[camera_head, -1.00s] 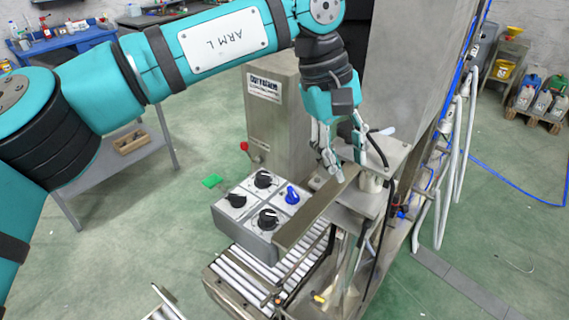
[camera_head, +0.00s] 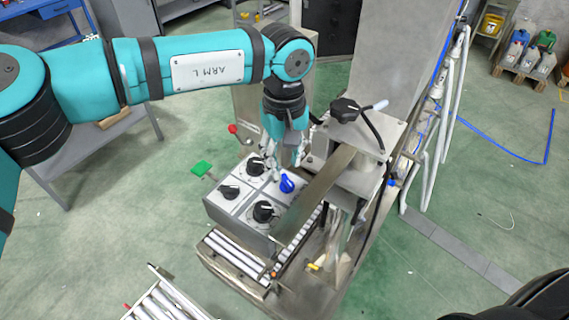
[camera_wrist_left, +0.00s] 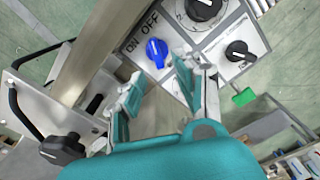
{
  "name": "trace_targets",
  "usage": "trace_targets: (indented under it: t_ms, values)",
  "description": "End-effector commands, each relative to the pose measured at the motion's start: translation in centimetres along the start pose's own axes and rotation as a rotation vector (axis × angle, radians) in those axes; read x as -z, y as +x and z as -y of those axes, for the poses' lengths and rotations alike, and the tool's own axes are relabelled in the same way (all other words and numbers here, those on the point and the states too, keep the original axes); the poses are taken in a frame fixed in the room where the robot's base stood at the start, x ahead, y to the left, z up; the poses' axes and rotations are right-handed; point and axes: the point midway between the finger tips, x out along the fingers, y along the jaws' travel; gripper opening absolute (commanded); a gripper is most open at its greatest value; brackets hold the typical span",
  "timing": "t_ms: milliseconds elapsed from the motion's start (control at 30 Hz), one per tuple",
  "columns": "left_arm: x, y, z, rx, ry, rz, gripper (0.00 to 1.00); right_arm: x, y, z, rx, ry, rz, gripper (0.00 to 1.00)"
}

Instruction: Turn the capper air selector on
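A control box (camera_head: 240,207) with a light panel carries several knobs. The blue selector knob (camera_head: 287,183) sits at its right corner, and the others are black. In the left wrist view, the blue knob (camera_wrist_left: 157,52) stands beside the printed words ON and OFF (camera_wrist_left: 143,32); I cannot tell for sure which one it points at. My left gripper (camera_head: 286,163) hangs fingers-down just above and behind the blue knob. In the wrist view its fingers (camera_wrist_left: 157,92) are spread, with nothing between them, and the knob lies beyond their tips. My right gripper is not in view.
A metal bar (camera_head: 318,197) runs close along the box's right side. A machine plate with a black star knob (camera_head: 345,109) stands right of my gripper. A red-tipped lever (camera_head: 233,129) stands behind the box. A roller conveyor (camera_head: 235,258) lies in front.

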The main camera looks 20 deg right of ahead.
Motion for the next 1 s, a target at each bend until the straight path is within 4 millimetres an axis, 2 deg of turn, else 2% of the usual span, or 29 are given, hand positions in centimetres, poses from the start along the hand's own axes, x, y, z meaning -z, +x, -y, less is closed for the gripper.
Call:
trace_targets:
  t_ms: [67, 167, 300, 433, 600, 633, 867, 1000]
  values:
    - [-0.2, 1.1, 0.0, 0.002, 0.004, 0.002, 0.34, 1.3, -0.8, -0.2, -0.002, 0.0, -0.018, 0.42]
    - [-0.1, 2.4, 0.0, 0.001, 0.002, 0.002, 0.34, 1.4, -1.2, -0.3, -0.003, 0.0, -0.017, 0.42]
    - [-0.1, 3.6, 0.0, 0.0, 0.002, 0.001, 0.34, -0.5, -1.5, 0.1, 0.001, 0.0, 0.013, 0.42]
    - [-0.1, 3.9, -0.1, -0.001, 0.002, -0.001, 0.34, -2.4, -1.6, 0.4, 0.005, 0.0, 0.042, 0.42]
    - [-0.1, 4.0, -0.1, -0.001, 0.002, -0.001, 0.34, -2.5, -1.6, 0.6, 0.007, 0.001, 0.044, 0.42]
    - [-0.1, 4.0, -0.1, -0.001, 0.002, -0.001, 0.32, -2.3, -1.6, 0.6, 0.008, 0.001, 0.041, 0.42]
    - [-0.1, 3.9, -0.1, -0.001, 0.002, 0.0, 0.02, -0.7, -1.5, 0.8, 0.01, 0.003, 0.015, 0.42]
    - [-0.1, 3.9, 0.0, -0.001, 0.001, -0.001, 0.0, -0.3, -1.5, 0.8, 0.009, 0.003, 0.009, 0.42]
